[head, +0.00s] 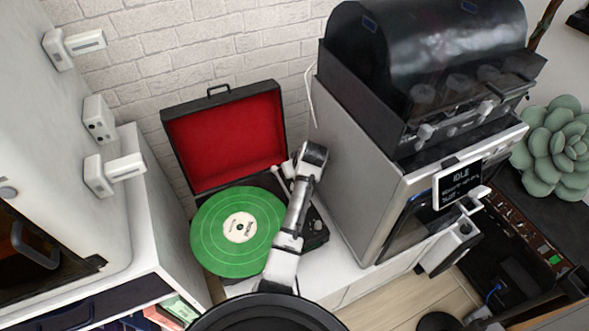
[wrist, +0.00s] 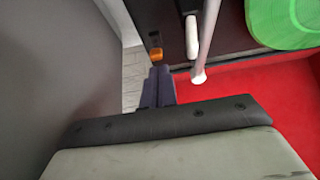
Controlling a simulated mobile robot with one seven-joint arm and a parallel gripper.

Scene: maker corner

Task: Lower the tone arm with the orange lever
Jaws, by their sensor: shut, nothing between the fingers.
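The open record player (head: 322,231) has a green record (head: 220,248) on its platter. In the wrist view, the small orange lever (wrist: 155,54) stands at the edge of the dark deck, just beyond my fingertips. My gripper (wrist: 158,72) is shut and empty, its dark fingers close together. I cannot tell whether the tips touch the lever. The pale tone arm (wrist: 206,45) lies to the right of the fingers, and part of the green record (wrist: 285,22) shows at upper right. In the head view my arm covers part of the deck, and the orange lever cannot be made out.
The red-lined lid (head: 228,138) stands open behind the deck against the brick wall. A large grey machine (head: 365,165) stands close on the right of my arm. A white cabinet (head: 85,130) is on the left. A narrow gap lies between the deck and the grey machine.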

